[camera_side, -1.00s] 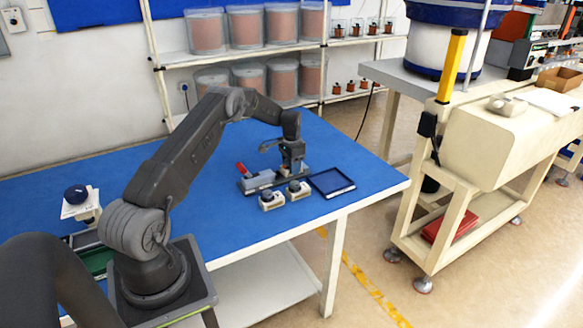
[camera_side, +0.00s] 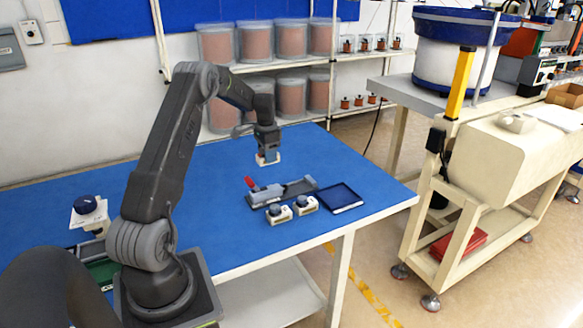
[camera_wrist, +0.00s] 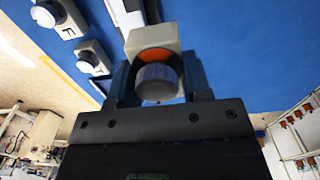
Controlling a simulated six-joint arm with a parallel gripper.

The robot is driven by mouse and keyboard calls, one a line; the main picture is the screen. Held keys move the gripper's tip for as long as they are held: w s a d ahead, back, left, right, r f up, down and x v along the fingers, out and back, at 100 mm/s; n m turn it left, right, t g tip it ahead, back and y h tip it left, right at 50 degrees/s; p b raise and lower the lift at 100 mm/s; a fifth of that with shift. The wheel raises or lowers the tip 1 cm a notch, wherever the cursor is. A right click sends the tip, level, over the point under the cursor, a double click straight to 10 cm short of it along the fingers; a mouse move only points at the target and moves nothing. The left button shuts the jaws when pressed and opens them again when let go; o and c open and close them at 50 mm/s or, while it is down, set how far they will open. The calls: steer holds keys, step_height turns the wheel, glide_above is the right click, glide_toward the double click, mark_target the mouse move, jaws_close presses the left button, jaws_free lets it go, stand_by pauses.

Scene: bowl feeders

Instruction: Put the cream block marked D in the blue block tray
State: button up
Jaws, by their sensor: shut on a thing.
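My gripper (camera_side: 267,151) is shut on a cream block (camera_side: 268,159), held up in the air above the table. In the wrist view, the held block (camera_wrist: 140,38) has a grey round knob and an orange ring between the fingers (camera_wrist: 160,85). I cannot read a letter on it. The blue block tray (camera_side: 340,199) lies on the table to the right and nearer the camera; its floor looks empty.
A grey vise-like fixture (camera_side: 283,191) with a red handle (camera_side: 250,182) stands left of the tray. The blue table (camera_side: 190,185) has free room left.

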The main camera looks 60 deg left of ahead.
steer(key=w+d, duration=0.7)
steer(key=w, duration=0.2)
glide_above(337, 197)
steer(key=f, duration=0.6)
steer(key=shift+a+f, duration=0.2)
steer(key=shift+f, duration=0.1)
steer(key=shift+w+d+f, duration=0.15)
steer(key=shift+f, duration=2)
steer(key=shift+f, duration=0.15)
steer(key=o, duration=1)
steer(key=shift+o, duration=0.2)
